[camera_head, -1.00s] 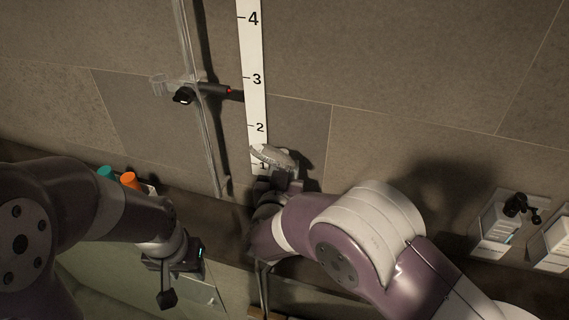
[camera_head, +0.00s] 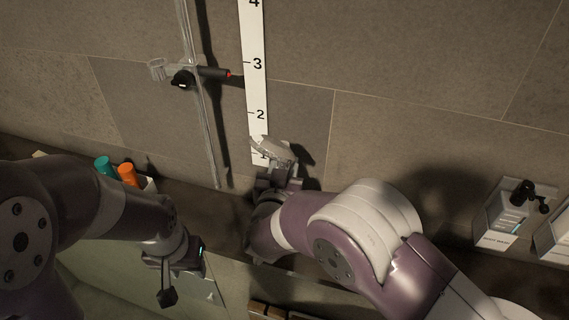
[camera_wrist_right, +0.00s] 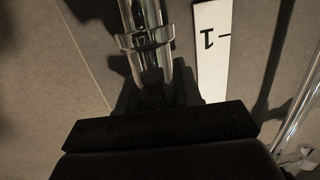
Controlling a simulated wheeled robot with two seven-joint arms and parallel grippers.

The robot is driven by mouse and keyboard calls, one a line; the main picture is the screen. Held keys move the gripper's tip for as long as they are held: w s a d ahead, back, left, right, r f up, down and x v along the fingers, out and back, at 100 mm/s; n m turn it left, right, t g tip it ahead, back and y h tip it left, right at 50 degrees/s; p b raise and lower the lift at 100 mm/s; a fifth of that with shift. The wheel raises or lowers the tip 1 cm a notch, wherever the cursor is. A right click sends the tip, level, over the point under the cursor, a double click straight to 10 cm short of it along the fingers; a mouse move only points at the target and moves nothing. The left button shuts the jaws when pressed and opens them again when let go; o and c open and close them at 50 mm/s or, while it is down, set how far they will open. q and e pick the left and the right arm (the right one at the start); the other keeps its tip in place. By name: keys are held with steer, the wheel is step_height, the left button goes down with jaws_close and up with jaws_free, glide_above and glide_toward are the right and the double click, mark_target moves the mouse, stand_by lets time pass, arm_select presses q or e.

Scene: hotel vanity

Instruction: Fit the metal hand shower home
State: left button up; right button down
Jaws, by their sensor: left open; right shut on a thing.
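The metal hand shower (camera_head: 272,150) is held up in front of the lower end of the white numbered strip, near mark 1. My right gripper (camera_head: 279,178) is shut on it. In the right wrist view the shiny metal handle (camera_wrist_right: 146,40) with a collar rises from between the dark fingers of that gripper (camera_wrist_right: 155,95). A clear holder (camera_head: 158,69) with a black knob sits on the clear vertical rail (camera_head: 200,100), up and left of the hand shower and apart from it. My left gripper (camera_head: 170,280) is open and empty, low at the left.
Teal (camera_head: 104,167) and orange (camera_head: 127,174) capped bottles stand at left. White dispensers (camera_head: 505,220) are at right.

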steer(key=shift+s+d+f+b, duration=0.1)
steer(key=shift+f+b, duration=0.1)
steer(key=shift+f, duration=0.6)
steer(key=shift+s+d+f+b, duration=0.1)
steer(key=shift+f+b, duration=0.05)
steer(key=shift+f, duration=0.6)
steer(key=shift+w+a+r+p, duration=0.1)
steer(key=shift+w+r+p, duration=0.2)
steer(key=shift+r+p, duration=0.5)
steer(key=shift+w+r, duration=0.1)
steer(key=shift+r, duration=0.2)
steer(key=shift+r, duration=0.1)
steer(key=shift+a+r, duration=0.1)
steer(key=shift+a, duration=0.1)
steer(key=shift+d, duration=0.1)
steer(key=shift+d, duration=0.1)
